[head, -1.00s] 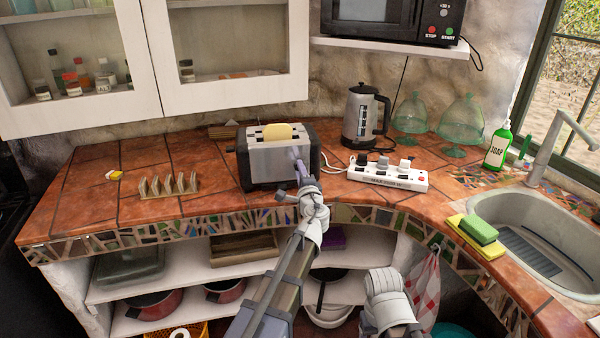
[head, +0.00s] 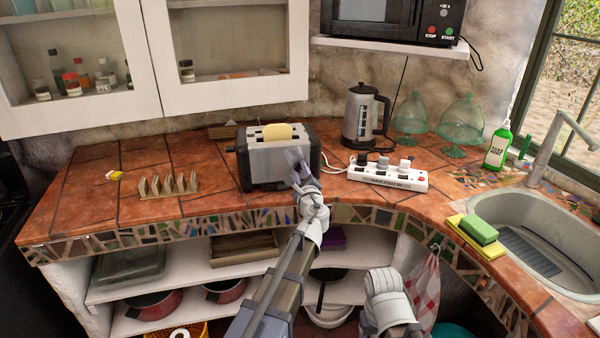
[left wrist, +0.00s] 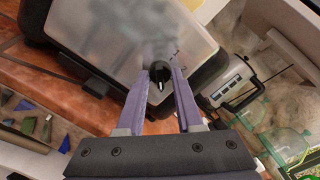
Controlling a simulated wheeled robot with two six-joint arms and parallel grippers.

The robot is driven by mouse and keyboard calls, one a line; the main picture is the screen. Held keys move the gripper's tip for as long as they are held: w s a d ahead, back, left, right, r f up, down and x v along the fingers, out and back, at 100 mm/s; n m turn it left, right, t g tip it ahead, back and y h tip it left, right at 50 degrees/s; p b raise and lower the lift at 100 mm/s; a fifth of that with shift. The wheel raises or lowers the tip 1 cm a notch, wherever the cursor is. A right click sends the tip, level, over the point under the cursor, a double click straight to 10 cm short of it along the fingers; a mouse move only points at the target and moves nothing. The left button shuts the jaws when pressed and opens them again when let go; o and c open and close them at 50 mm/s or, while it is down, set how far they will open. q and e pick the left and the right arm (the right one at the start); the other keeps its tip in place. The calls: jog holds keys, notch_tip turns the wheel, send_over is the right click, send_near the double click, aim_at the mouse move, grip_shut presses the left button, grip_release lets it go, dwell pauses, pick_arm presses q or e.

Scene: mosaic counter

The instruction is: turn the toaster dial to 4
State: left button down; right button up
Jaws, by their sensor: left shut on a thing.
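The toaster (head: 268,163) is silver with black ends and stands on the tiled counter, a slice of bread (head: 277,132) in its top. In the left wrist view its metal face (left wrist: 140,35) is close. The small black dial (left wrist: 159,70) with a white mark sits on that face, between the purple fingers of my left gripper (left wrist: 162,75). The fingers are shut on the dial. My right gripper is not in view.
A white power strip (head: 388,180) with plugs lies right of the toaster, the kettle (head: 361,115) behind it. A toast rack (head: 168,185) stands to the left. The mosaic counter edge (head: 200,223) runs below my left arm. The tiles left of the toaster are mostly clear.

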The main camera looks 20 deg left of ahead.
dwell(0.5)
pick_arm(q)
jog(key=c, duration=0.5)
grip_release()
jog(key=shift+c, duration=0.2)
jog(key=v, duration=0.8)
